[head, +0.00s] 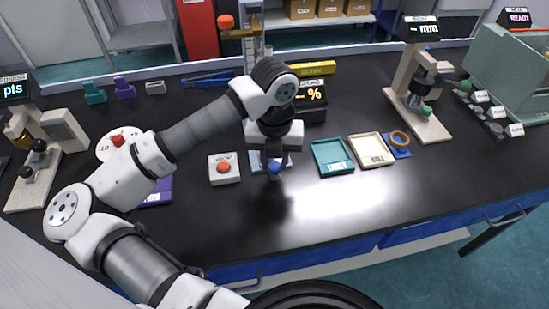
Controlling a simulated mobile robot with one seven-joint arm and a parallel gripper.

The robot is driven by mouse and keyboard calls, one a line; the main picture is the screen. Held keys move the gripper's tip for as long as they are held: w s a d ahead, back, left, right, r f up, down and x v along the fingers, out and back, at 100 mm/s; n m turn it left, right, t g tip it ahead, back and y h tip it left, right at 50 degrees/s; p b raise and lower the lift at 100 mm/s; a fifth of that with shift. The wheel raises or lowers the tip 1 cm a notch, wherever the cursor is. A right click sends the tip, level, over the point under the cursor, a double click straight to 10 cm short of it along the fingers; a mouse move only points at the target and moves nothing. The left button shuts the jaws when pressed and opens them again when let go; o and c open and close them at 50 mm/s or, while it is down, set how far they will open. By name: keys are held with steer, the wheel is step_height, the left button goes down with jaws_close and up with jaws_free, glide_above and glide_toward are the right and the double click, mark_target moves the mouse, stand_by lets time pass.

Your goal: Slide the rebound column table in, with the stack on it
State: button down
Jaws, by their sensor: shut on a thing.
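The rebound column (252,45) stands at the back of the black bench, behind my arm's wrist; its lower part is hidden. The column table (255,161), a small pale blue-grey plate, lies low in front of the column, mostly covered by my gripper. A blue knob (275,169) shows at its front. My gripper (274,156) points down and is shut on the blue knob. The stack cannot be seen; my gripper and wrist hide the top of the table.
A box with an orange button (224,168) stands close left of the table. A teal tray (332,157), a cream tray (371,150) and a ring on a blue mat (399,143) lie to the right. The bench front before my gripper is clear.

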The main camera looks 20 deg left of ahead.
steer(key=shift+w+a+f+b, duration=0.1)
steer(key=shift+w+a+b, duration=0.1)
steer(key=shift+b, duration=0.1)
steer(key=w+a+b, duration=0.1)
steer(key=w+a, duration=0.1)
steer(key=w, duration=0.1)
steer(key=w+a+b, duration=0.1)
steer(key=w+b, duration=0.1)
steer(key=w+a+b, duration=0.2)
steer(key=w, duration=0.1)
steer(key=shift+w+a, duration=0.3)
steer(key=shift+w+a+r, duration=0.15)
steer(key=shift+w+r, duration=0.05)
steer(key=c, duration=1.1)
jaws_free()
steer(key=shift+w+a+f, duration=0.1)
steer(key=shift+w, duration=0.05)
step_height(320, 180, up, 14)
steer(key=b, duration=0.2)
